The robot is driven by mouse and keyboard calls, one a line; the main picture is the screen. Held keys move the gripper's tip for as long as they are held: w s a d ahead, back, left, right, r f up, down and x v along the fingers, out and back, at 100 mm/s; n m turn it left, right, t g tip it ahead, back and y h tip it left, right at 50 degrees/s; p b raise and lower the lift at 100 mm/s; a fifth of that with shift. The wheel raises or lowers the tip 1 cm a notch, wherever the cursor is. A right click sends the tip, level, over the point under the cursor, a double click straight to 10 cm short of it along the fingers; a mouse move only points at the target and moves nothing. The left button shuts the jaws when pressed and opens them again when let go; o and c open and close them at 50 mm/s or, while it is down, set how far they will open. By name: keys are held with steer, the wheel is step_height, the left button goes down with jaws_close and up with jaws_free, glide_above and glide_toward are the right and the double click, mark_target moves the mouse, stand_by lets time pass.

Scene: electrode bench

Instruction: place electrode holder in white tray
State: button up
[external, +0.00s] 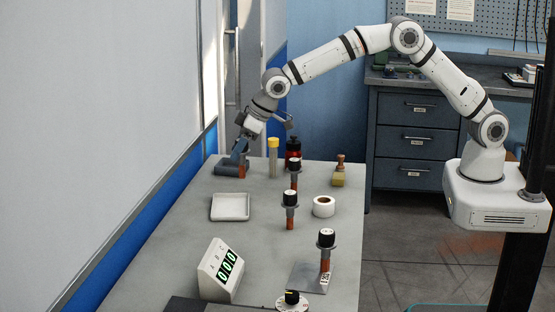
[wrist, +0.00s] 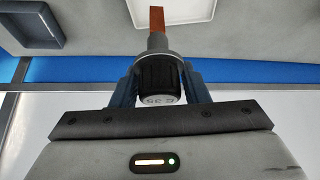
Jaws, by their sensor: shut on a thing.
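My gripper (external: 233,164) is low over the far left end of the bench, shut on an electrode holder. In the wrist view, the holder's black knob (wrist: 160,85) is between the fingers, and its copper-coloured rod (wrist: 157,20) points away from my gripper. In the external view, my gripper hides most of the holder; a bit of orange-brown (external: 242,172) shows beside the fingers. The white tray (external: 230,218) lies empty on the bench, nearer the camera than my gripper and apart from it.
Three similar black-topped holders (external: 294,165) (external: 290,199) (external: 326,239) stand right of the tray. A tape roll (external: 324,207), wooden object (external: 339,178) and digital display (external: 220,270) also occupy the bench.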

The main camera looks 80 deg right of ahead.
step_height(320, 180, down, 8)
steer(key=shift+f+p, duration=0.25)
steer(key=shift+p, duration=0.65)
steer(key=shift+f, duration=0.1)
steer(key=o, duration=0.7)
steer(key=shift+f, duration=0.15)
steer(key=o, duration=0.4)
steer(key=shift+o, duration=0.2)
